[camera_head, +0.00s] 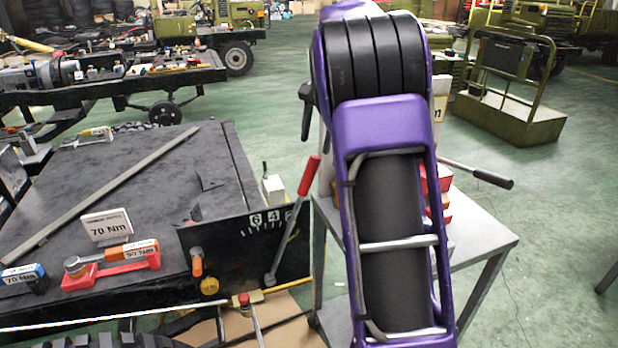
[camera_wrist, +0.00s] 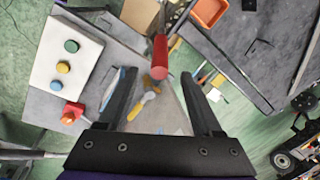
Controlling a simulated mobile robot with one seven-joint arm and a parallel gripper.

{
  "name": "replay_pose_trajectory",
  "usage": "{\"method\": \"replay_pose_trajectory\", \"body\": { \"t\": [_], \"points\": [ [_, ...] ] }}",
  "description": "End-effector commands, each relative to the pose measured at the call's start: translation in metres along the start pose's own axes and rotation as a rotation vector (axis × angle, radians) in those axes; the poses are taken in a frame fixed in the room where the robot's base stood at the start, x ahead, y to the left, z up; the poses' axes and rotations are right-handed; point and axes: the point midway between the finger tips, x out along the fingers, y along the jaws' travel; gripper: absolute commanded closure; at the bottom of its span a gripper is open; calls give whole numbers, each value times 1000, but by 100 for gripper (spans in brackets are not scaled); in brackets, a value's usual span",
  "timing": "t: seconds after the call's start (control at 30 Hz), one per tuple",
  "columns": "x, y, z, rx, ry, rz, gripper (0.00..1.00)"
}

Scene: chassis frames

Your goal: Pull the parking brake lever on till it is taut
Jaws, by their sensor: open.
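The parking brake lever (camera_head: 290,232) rises from the side of the black chassis and leans to the right at its top. In the wrist view a red cylinder (camera_wrist: 160,57), which looks like this grip, lies ahead between the fingertips. My gripper (camera_wrist: 158,76) is open, with a finger on either side of the line to the grip and gaps showing.
A grey table (camera_head: 488,232) stands right of the lever, behind my arm. In the wrist view a white panel with coloured buttons (camera_wrist: 66,58) lies left and a yellow-handled tool (camera_wrist: 146,102) lies below the grip. The chassis top (camera_head: 130,190) holds torque tools and labels.

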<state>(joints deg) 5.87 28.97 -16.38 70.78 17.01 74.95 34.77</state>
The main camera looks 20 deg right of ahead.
Motion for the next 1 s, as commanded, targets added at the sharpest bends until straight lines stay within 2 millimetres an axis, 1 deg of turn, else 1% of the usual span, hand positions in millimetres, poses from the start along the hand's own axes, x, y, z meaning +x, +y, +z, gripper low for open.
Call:
{"method": "replay_pose_trajectory", "body": {
  "t": [0.03, 0.2, 0.4, 0.5, 0.6, 0.7, 0.97, 1.0],
  "points": [
    [15, 1, 1, 0, -3, 3, 33],
    [52, 1, 1, -1, -2, 3, 33],
    [90, 0, 1, -1, -2, 1, 33],
    [103, 0, 0, -1, -1, 0, 33],
    [112, 0, 0, -1, -1, 1, 33],
    [116, 0, 0, -1, 0, 0, 33],
    [117, 0, 0, -1, 1, -1, 33],
    [117, 0, 0, -1, 0, -1, 37]
  ]
}}
